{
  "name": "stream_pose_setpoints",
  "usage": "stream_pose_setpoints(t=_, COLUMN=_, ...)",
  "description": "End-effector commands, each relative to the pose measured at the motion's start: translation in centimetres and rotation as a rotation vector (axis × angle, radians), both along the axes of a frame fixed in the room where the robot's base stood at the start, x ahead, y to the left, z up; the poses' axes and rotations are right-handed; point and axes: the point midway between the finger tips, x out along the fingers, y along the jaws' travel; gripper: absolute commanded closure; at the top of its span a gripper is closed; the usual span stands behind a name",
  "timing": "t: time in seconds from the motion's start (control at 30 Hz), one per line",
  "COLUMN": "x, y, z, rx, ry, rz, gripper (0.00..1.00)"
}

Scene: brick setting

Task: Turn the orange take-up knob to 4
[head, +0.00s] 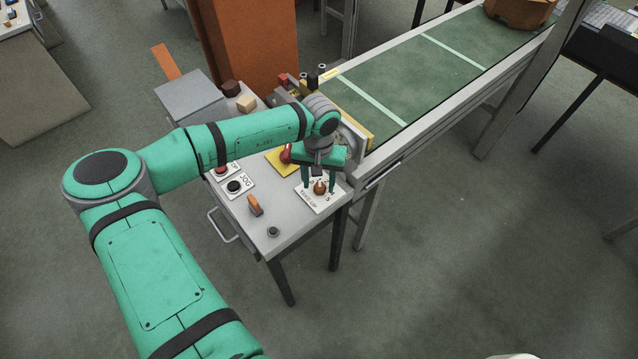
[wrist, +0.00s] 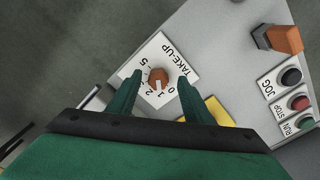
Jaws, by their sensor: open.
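The orange take-up knob (head: 319,187) sits on a white TAKE-UP dial plate (head: 310,201) near the panel's right corner. In the wrist view the knob (wrist: 158,75) has a white pointer aimed toward the lower edge of the picture, near the 1 and 2 marks; the exact reading is hard to tell. The 5 is at the upper left of the dial plate (wrist: 176,68) and the 0 at the lower right. My gripper (head: 320,184) is over the plate, pointing down. In the wrist view its open fingers (wrist: 160,79) stand on either side of the knob, with gaps on both sides.
An orange switch (head: 255,205), a black JOG button (head: 234,187), a red button (head: 221,170) and a red knob (head: 286,154) on a yellow plate share the panel. A small grey knob (head: 272,232) is at the front corner. A green conveyor belt (head: 415,75) runs behind.

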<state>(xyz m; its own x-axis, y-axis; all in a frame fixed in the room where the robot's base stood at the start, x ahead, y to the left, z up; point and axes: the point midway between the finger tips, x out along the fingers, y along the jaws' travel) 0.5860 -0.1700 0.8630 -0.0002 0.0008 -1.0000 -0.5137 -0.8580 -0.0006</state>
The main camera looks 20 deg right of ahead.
Motion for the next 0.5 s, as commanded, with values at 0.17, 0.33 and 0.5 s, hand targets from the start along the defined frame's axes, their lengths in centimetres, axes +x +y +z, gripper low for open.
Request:
stream_pose_setpoints(t=0.17, x=-0.08, y=-0.23, z=-1.19, rx=0.0, ry=0.0, rz=-0.004, gripper=0.54)
stream_pose_setpoints(t=0.33, x=-0.06, y=-0.24, z=-1.4, rx=-0.001, ry=-0.001, rz=-0.004, gripper=0.54)
stream_pose_setpoints(t=0.5, x=-0.04, y=-0.15, z=-1.38, rx=-0.001, ry=0.0, rz=-0.002, gripper=0.61)
